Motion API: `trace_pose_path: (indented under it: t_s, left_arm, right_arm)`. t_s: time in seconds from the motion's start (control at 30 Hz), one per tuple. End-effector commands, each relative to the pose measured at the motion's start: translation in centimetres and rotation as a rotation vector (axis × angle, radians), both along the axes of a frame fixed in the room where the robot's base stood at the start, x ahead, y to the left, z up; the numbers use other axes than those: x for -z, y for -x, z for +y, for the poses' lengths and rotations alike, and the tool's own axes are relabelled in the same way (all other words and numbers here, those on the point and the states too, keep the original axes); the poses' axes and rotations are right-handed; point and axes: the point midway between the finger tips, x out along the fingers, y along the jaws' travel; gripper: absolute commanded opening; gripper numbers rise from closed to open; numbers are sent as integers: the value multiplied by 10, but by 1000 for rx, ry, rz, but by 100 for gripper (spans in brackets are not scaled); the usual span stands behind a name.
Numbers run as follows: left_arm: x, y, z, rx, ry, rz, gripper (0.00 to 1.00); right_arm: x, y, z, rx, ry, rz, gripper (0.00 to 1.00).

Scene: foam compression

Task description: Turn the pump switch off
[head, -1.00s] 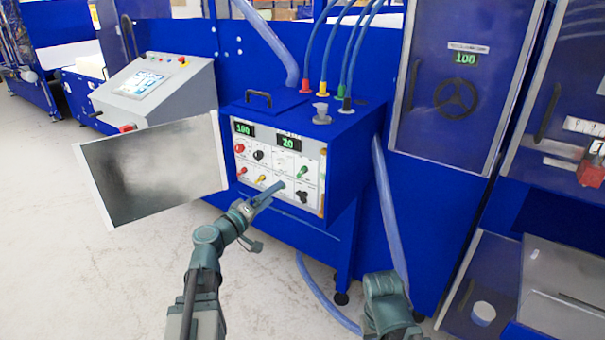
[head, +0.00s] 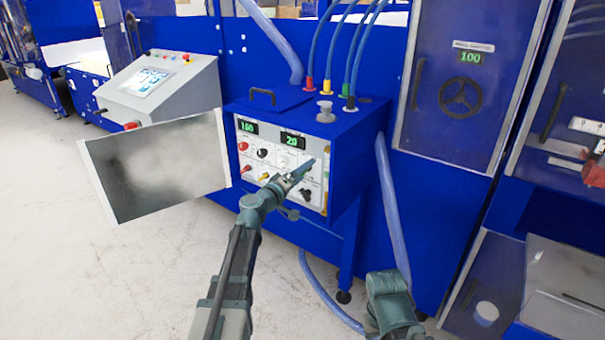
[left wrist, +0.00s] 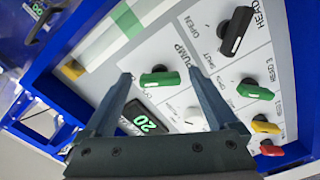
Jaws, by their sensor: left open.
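The control panel (head: 246,158) is the pale front of a blue box in the head view. The left wrist view shows the panel close up, with the word PUMP beside a green switch (left wrist: 158,78). My left gripper (head: 308,167) is open in front of the panel's right half and hides this switch in the head view. In the left wrist view its two fingertips (left wrist: 160,75) stand on either side of the green switch. I cannot tell whether they touch it. My right arm (head: 390,300) shows at the lower right, without a visible gripper.
Other knobs are near: black (left wrist: 235,30), green (left wrist: 254,90), white (left wrist: 193,115), yellow (left wrist: 265,127) and red (left wrist: 271,148). A display (head: 292,140) reads 20. An open panel door (head: 155,170) stands to the left. Hoses rise from the box top.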

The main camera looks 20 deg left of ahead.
Motion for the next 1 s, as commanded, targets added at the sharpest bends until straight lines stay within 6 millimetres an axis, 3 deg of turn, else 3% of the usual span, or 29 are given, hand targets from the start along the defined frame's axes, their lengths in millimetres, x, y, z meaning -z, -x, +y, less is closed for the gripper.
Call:
trace_pose_path:
  t_s: [0.27,0.73,1.0]
  left_arm:
    - [0,-1,0,0,0,0,92]
    - [0,-1,0,0,0,0,8]
    - [0,-1,0,0,31,11,7]
  right_arm:
    - [0,0,0,0,0,0,44]
    - [0,0,0,0,0,0,44]
    - [0,0,0,0,0,0,44]
